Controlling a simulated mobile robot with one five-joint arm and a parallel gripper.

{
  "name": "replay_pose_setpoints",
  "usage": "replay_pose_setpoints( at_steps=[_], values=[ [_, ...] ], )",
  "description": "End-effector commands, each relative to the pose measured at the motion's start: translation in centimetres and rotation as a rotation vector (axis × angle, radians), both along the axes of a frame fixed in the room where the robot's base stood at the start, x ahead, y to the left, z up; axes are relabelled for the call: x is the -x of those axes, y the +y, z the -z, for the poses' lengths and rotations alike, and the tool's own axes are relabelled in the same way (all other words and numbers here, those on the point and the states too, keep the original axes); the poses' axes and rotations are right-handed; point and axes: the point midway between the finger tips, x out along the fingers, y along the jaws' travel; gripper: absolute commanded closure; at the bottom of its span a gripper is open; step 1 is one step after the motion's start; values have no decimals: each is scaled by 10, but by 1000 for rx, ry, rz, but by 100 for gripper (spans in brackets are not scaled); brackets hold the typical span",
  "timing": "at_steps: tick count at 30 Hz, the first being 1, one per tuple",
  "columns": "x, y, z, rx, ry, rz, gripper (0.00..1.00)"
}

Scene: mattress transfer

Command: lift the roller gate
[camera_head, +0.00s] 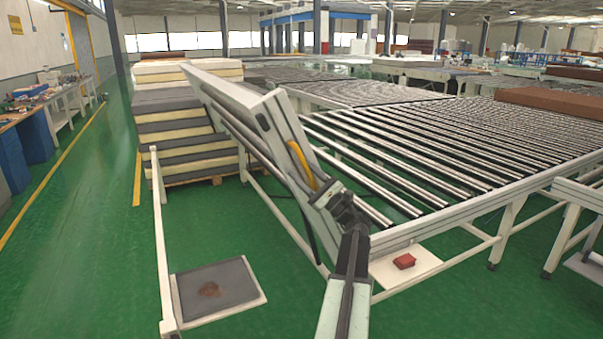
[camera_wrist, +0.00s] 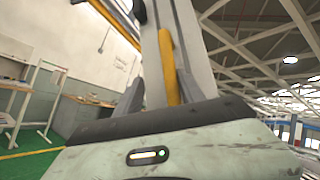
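The roller gate (camera_head: 250,118) is a pale-framed section tilted up steeply at the near left end of the roller conveyor (camera_head: 420,150). A yellow handle (camera_head: 302,165) is on its near face. My gripper (camera_head: 340,203) is at the lower end of this handle. In the wrist view the yellow handle (camera_wrist: 168,65) stands between the two dark fingers of my gripper (camera_wrist: 160,88). The fingers are apart; a pale strip of the gate (camera_wrist: 190,40) shows between the left finger and the handle. The contact at the handle's lower end is hidden.
A stack of mattresses (camera_head: 185,125) stands behind the gate on the left. A white post (camera_head: 161,240) and a floor plate (camera_head: 215,288) are at the front left. A red pedal (camera_head: 404,261) sits under the conveyor. The green aisle on the left is clear beside a workbench (camera_head: 45,105).

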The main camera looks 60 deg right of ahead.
Motion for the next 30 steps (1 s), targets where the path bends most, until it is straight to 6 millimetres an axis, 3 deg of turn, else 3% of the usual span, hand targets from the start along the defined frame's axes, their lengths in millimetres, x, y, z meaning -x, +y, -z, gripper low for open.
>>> replay_pose_setpoints(
  at_steps=[10, 21, 30],
  values=[
    [7, 2, 9, 3, 3, -3, 62],
    [62, -1, 47, 1, 1, 0, 62],
    [65, -2, 44, 0, 0, -2, 62]
  ],
)
